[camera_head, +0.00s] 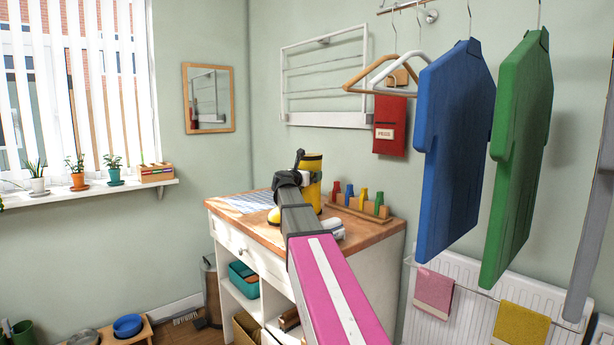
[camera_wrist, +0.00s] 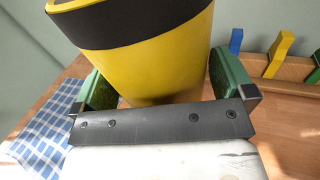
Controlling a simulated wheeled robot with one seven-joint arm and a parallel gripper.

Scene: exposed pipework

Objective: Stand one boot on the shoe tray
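A yellow boot with a black top band (camera_head: 313,180) is upright over the wooden counter of the white cabinet. A rounded yellow part (camera_head: 273,215) shows low on the left of my arm, which hides much between. In the wrist view the boot's shaft (camera_wrist: 160,65) fills the space between the green finger pads of my gripper (camera_wrist: 165,88). The boot's sole is hidden. I cannot make out a shoe tray.
A blue checked cloth (camera_head: 246,203) and a wooden rack of coloured pegs (camera_head: 357,208) flank the boot on the counter (camera_head: 373,232). Hanging blue (camera_head: 455,150) and green (camera_head: 520,160) garment shapes crowd the right. A low wooden stand with a blue bowl (camera_head: 128,325) is lower left.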

